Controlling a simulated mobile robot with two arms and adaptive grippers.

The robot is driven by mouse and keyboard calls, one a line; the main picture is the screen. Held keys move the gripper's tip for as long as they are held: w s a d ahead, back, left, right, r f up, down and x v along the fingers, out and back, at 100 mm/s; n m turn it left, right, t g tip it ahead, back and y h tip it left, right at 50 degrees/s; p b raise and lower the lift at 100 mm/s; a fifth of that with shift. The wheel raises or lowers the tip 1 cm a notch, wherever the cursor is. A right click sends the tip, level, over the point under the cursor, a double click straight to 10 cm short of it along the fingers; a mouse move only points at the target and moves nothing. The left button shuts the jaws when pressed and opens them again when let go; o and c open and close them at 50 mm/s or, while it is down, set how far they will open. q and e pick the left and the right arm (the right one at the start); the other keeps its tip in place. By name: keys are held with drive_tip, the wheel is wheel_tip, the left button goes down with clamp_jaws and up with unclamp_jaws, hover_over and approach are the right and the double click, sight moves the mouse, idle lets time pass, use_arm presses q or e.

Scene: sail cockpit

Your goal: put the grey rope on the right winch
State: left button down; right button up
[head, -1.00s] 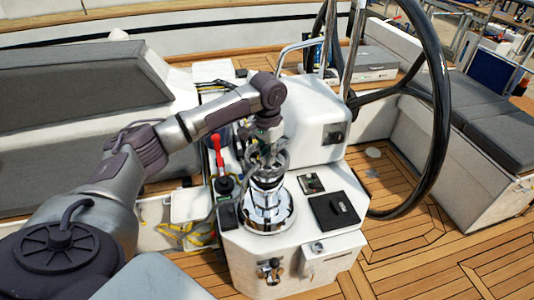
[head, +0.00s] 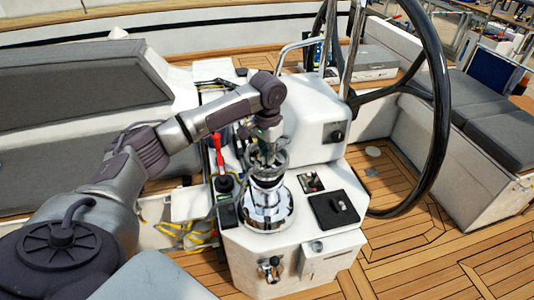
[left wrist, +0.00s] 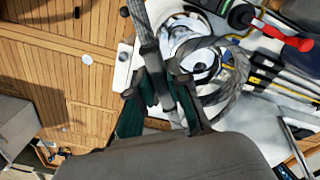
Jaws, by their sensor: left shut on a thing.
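The right winch (head: 266,212) is a chrome drum on the white console, upright, directly below my left gripper (head: 267,158). In the left wrist view, the grey rope (left wrist: 232,88) curves around the winch's bright metal top (left wrist: 203,66). Another stretch of it runs from the top edge down to my left gripper (left wrist: 163,78), which is shut on it. In the head view the rope is small and partly hidden by the gripper around the winch top. I cannot tell how many turns lie on the drum. My right gripper is not in view.
A red-handled lever (head: 218,146) stands close left of the winch. A black panel (head: 334,210) is on the console to the right. The large black steering wheel (head: 443,110) rises further right. Yellow lines (head: 190,232) hang at the console's left. Wooden deck (head: 405,245) lies clear at right.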

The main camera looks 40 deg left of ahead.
use_arm(q)
wheel_tip(320, 180, down, 5)
drive_tip(key=shift+r+b, duration=0.15)
drive_tip(key=shift+b, duration=0.15)
idle(0.5)
wheel_tip(320, 180, down, 6)
drive_tip(key=b, duration=0.1)
idle(0.8)
wheel_tip(320, 180, down, 8)
drive_tip(key=b, duration=0.3)
idle(0.8)
drive_tip(key=shift+f, duration=0.25)
idle(0.5)
